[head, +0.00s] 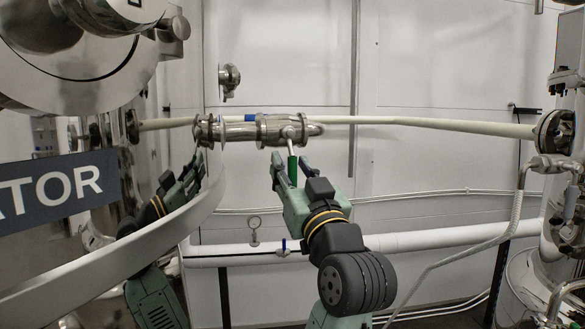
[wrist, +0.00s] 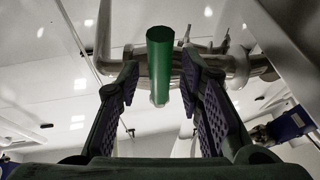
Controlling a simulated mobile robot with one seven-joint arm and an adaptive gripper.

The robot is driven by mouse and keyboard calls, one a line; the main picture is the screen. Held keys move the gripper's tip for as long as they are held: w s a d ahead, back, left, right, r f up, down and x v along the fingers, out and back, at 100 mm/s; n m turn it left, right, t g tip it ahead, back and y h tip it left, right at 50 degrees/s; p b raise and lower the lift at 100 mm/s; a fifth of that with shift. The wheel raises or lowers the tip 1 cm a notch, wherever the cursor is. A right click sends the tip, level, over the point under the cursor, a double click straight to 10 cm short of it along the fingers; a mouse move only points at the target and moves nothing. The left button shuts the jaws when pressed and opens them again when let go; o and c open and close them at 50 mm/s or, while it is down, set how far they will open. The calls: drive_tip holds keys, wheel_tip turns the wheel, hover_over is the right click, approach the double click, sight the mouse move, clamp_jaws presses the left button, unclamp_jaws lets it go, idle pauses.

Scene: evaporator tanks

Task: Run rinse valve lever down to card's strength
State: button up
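The rinse valve (head: 280,130) is a steel body on a pipe across the middle of the head view. Its lever points down and ends in a green grip (head: 292,170). The green grip (wrist: 160,62) also shows in the wrist view, in the gap between the fingers, with space on both sides. My gripper (head: 292,171) is open, with one finger on each side of the grip and neither clearly touching it. In the wrist view my gripper (wrist: 160,85) shows its dark, ridged pads. I cannot make out any card.
A shiny tank with a dark sign (head: 50,190) reading "ATOR" fills the left and mirrors my arm. A white pipe (head: 430,238) with a small gauge (head: 254,224) runs below the valve. A hose (head: 505,240) hangs beside the right tank.

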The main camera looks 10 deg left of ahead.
drive_tip(key=shift+c, duration=0.4)
clamp_jaws()
idle(0.4)
